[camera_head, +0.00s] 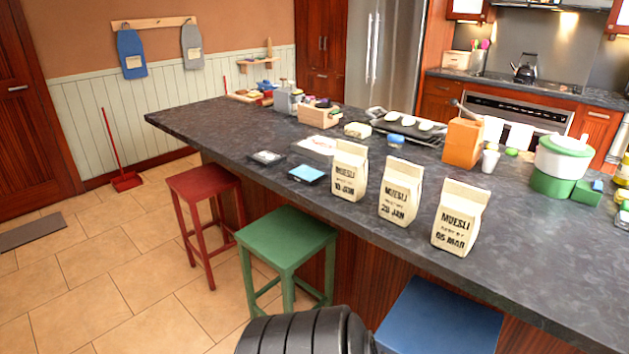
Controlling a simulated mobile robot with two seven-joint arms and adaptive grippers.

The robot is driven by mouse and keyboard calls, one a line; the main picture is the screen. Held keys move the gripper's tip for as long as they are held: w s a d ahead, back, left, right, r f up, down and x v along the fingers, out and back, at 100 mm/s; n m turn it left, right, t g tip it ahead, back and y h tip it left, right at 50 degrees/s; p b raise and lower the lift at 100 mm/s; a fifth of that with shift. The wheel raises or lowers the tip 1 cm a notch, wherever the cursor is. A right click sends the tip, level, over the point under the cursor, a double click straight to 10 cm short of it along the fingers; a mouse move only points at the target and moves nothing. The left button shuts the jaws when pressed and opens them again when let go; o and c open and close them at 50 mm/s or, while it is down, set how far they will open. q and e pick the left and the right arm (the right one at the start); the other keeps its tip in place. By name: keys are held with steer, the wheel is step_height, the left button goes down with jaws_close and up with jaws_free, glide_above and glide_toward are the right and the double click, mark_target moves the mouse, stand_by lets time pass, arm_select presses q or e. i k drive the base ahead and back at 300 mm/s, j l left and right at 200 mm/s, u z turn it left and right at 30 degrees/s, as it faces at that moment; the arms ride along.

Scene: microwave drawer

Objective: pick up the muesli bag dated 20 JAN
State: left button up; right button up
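Three cream paper muesli bags stand upright in a row near the front edge of the dark island counter (300,205). The middle bag (401,190) carries a date that looks like 20 JAN, though the print is small. The left bag (349,170) looks like 10 JAN, and the right bag (460,216) looks like 05 MAR. The bags stand apart from each other with bare counter between them. Neither of my grippers shows in this view, and nothing is touching the bags.
Behind the bags are an orange utensil block (462,143), a white cup (489,161) and a green-and-white pot (562,163). A blue-screened scale (308,173) lies left of them. Red (205,183), green (286,240) and blue (440,318) stools line the counter's front.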

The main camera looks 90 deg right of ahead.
mark_target(400, 190)
steer(key=z, duration=3.3)
steer(key=i+j+z, duration=0.2)
steer(key=j+z, duration=0.2)
